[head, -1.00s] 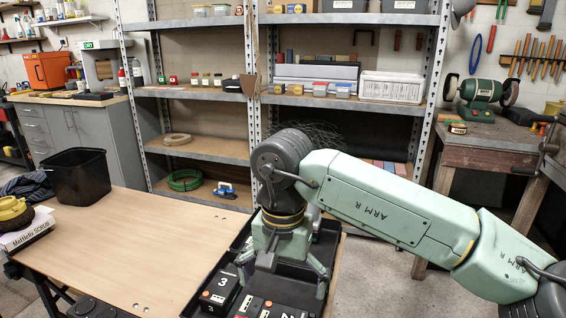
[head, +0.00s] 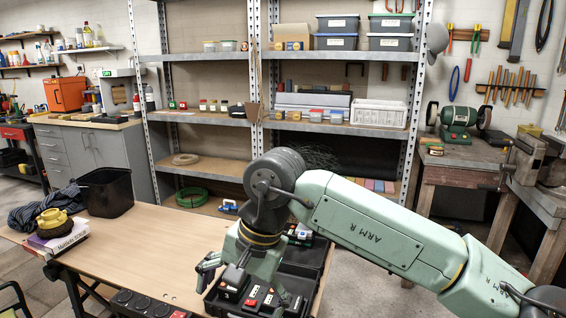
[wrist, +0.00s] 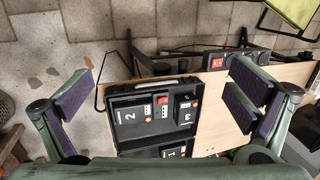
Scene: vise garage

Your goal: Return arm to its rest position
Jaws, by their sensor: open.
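My gripper (head: 243,281) is over the black tray at the table's right end in the head view, with my green arm reaching in from the right. In the wrist view my gripper (wrist: 157,100) shows its two purple-padded fingers wide apart with nothing between them. The black tray (wrist: 118,97) lies below, between and beyond the fingers. It holds black numbered modules, including one marked 2 (wrist: 130,119) and one marked 3 (wrist: 186,110). Part of the tray is hidden by my arm in the head view.
The wooden table (head: 170,250) is mostly bare in the middle. A metal shelf (head: 205,116) stands behind; a workbench (head: 455,165) with a grinder (head: 458,118) is at right.

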